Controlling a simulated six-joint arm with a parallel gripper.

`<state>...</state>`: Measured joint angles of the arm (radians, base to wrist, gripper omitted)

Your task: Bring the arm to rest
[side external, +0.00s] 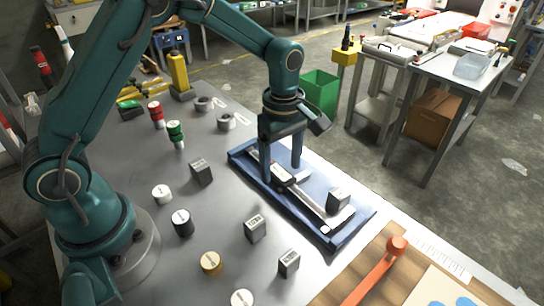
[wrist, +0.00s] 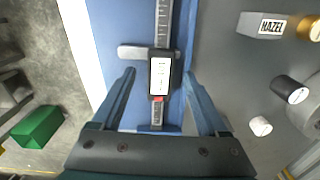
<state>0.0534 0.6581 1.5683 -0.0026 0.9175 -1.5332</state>
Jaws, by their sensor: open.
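A digital caliper (side external: 310,203) lies lengthwise in a shallow blue tray (side external: 350,236) on the grey table. My gripper (side external: 281,172) is open and low over the tray, pointing down. In the wrist view my gripper (wrist: 159,74) has one finger on each side of the caliper's display body (wrist: 161,76), with a gap on both sides. The fingers hold nothing. I cannot tell how far the fingertips are above the tray floor. A grey block (side external: 338,198) stands at the tray's near end, by the caliper's jaws.
Labelled grey blocks (side external: 255,229), a black cylinder (side external: 181,222), a white one (side external: 162,194) and a brass one (side external: 211,262) stand left of the tray. An orange-handled tool (side external: 379,268) lies on a wooden board in front.

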